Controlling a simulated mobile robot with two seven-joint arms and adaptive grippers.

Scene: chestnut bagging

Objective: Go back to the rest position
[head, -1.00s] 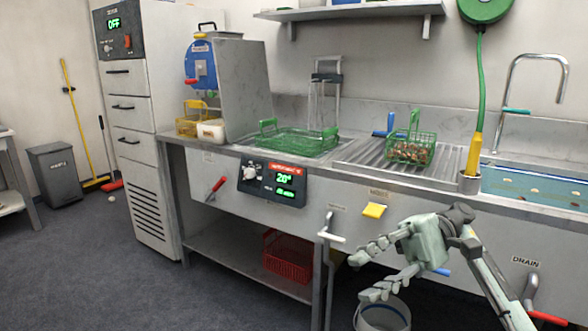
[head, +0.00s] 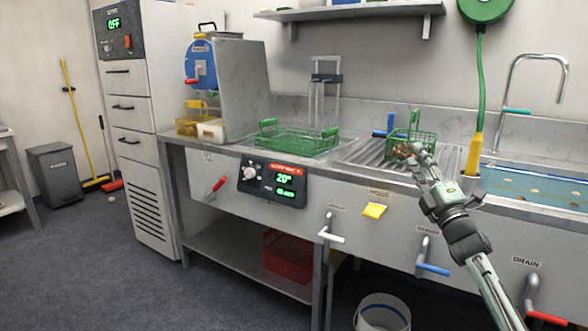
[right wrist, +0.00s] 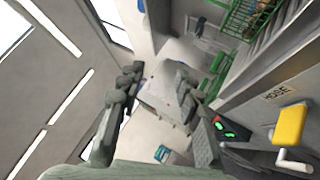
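My right gripper (head: 421,163) shows in front of the counter, its arm rising from the lower right and its fingers pointing up and away. In the head view its fingertips overlap the lower front of the green wire basket of chestnuts (head: 399,137). In the right wrist view the gripper (right wrist: 157,88) has its fingers spread with nothing between them. There the green basket (right wrist: 245,18) lies off to the upper right, apart from the fingers. My left gripper is in neither view.
The steel counter (head: 345,190) carries a lowered green basket (head: 297,143) and a blue sink (head: 535,186). Levers stick out of its front, including a blue-handled one (head: 432,269) and a red drain one (head: 548,317). A white bucket (head: 382,312) stands on the floor below.

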